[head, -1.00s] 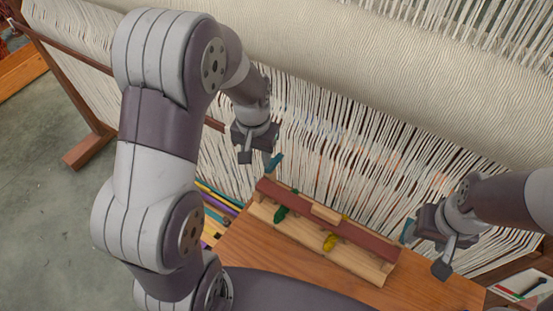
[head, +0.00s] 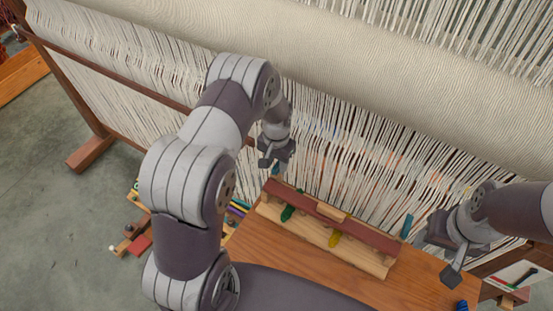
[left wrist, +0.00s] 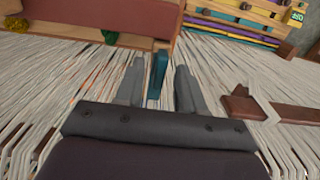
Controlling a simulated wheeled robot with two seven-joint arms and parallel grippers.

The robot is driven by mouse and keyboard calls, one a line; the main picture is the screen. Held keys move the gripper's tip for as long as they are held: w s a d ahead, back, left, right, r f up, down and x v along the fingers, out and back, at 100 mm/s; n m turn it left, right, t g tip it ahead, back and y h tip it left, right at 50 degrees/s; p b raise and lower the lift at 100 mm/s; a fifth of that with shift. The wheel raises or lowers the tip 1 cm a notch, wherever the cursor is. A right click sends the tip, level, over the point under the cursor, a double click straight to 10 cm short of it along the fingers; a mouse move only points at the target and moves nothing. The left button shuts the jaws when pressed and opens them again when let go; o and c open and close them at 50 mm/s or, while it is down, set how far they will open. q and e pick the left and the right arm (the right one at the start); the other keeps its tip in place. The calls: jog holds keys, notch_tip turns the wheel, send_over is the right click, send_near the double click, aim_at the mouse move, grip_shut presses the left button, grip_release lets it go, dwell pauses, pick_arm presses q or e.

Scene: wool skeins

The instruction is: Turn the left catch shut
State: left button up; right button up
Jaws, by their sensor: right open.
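The wooden box has a red-brown lid (head: 300,199) lying over it. The left catch (left wrist: 157,75) is a teal bar at the lid's left end; in the head view my gripper mostly hides it, with a bit of teal (head: 276,170) showing. My left gripper (head: 272,162) is right at this catch. In the left wrist view its fingers (left wrist: 159,85) are apart, one on each side of the catch, with a narrow gap on both sides. The right catch (head: 406,226) is teal and sticks up at the lid's right end. My right gripper (head: 440,258) is open and empty, right of it.
Green yarn (head: 287,213) and yellow yarn (head: 334,240) stick out from under the lid at the front. The loom's white warp threads (head: 350,165) rise close behind the box. The wooden table top (head: 275,245) is clear in front. Coloured pieces lie left of the table.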

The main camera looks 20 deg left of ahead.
pick_arm(q)
jog(key=shift+f, duration=0.3)
grip_shut()
